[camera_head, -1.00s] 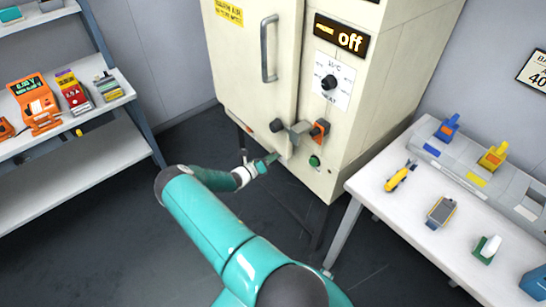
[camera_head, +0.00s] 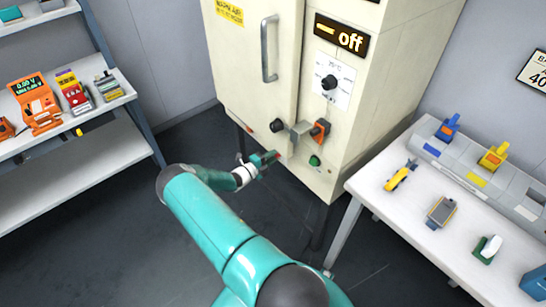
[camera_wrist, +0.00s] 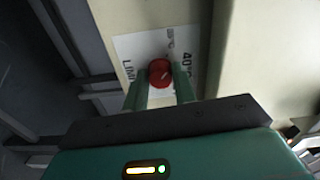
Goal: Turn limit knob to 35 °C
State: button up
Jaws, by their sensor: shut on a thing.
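The red limit knob (camera_wrist: 160,73) is on a white label plate (camera_wrist: 126,48) on the cream cabinet in the wrist view. A pale pointer mark shows on its face. The plate reads "40°C" at right and part of "LIMIT" at left, both sideways; smaller print at the top is blurred. My gripper (camera_wrist: 160,84) has one green finger on each side of the knob and is shut on it. In the head view my gripper (camera_head: 270,159) is at the cabinet's lower front, mostly covering the knob.
A white bench (camera_head: 400,215) stands right, a shelf (camera_head: 80,155) left.

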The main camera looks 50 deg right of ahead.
jog(key=shift+a+f+n, duration=0.1)
jog(key=shift+n, duration=0.9)
jog(key=o, duration=1)
jog(key=v, duration=1.3)
jog(key=shift+a, duration=0.35)
